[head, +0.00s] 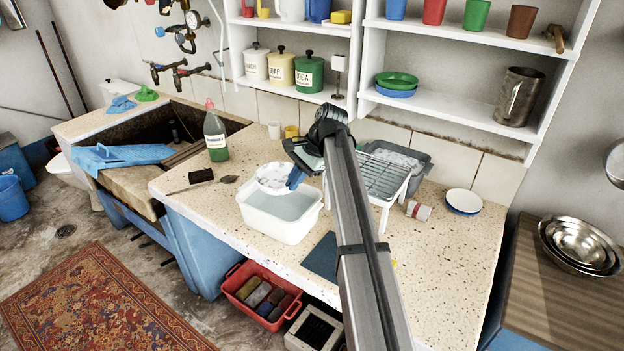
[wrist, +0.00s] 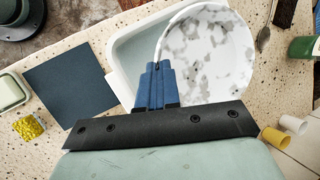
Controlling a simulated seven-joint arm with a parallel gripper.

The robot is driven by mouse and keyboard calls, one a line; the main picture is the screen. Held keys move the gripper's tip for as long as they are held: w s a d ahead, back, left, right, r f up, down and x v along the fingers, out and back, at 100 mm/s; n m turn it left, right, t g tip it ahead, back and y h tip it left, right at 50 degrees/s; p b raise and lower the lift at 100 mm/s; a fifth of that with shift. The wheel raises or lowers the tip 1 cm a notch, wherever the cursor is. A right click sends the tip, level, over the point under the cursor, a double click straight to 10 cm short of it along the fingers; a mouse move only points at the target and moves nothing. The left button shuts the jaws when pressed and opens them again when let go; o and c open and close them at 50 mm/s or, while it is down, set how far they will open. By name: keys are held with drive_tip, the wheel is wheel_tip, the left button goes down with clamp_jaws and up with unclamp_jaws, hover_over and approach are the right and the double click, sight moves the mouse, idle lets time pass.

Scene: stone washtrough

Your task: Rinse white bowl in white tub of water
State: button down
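The white bowl (head: 272,178) has grey blotches and is held tilted above the back part of the white tub (head: 270,229). The tub stands on the speckled counter and holds clear water. My gripper (head: 296,177) has blue fingers, which are shut on the bowl's rim at its right side. In the wrist view the blue fingers (wrist: 156,82) meet the edge of the blotched bowl (wrist: 208,50), and the bowl covers much of the tub (wrist: 125,62). The bowl appears to be above the water; the exact gap cannot be told.
A wire rack (head: 385,172) on white legs stands right of the tub, with a grey basin (head: 421,161) behind. A dark blue cloth (head: 323,257) lies in front. Shelves hang above.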

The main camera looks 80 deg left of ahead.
drive_tip(key=shift+s+f, duration=0.1)
drive_tip(key=shift+f, duration=5.3)
wheel_tip(320, 180, up, 9)
drive_tip(key=shift+r, duration=0.1)
drive_tip(key=shift+r, duration=1.85)
